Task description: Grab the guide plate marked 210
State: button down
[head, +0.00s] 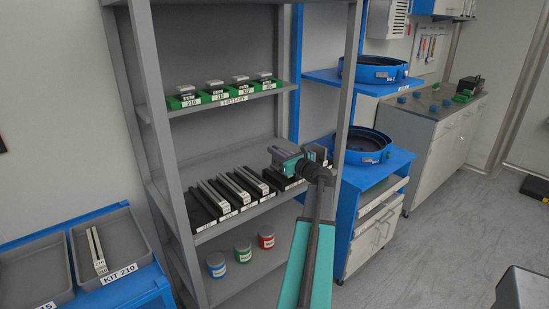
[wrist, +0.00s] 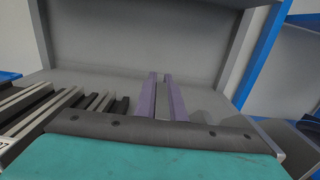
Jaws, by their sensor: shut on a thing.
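My gripper (head: 285,154) is in front of the right part of the grey shelf unit, above the row of dark holders. In the wrist view its two purple fingers (wrist: 163,97) are close together on a narrow grey piece, mostly hidden; I cannot read a mark on it. Light guide plates (head: 235,191) stand in black holders on the middle shelf, with small number labels along the front. The leftmost holder (head: 200,210) looks dark and empty. Two light plates (head: 96,250) with a small tag lie in the tray marked KIT 210 (head: 136,248).
Green bins (head: 187,101) line the upper shelf. Blue, green and red cans (head: 242,252) stand on the bottom shelf. A second grey tray (head: 35,272) is at lower left. Blue round feeders (head: 368,147) stand on blue shelves at right.

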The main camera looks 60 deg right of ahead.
jog(key=r+b+v, duration=0.1)
jog(key=b+v, duration=0.1)
jog(key=v, duration=1.3)
jog(key=shift+s+r, duration=0.15)
jog(key=shift+r, duration=0.1)
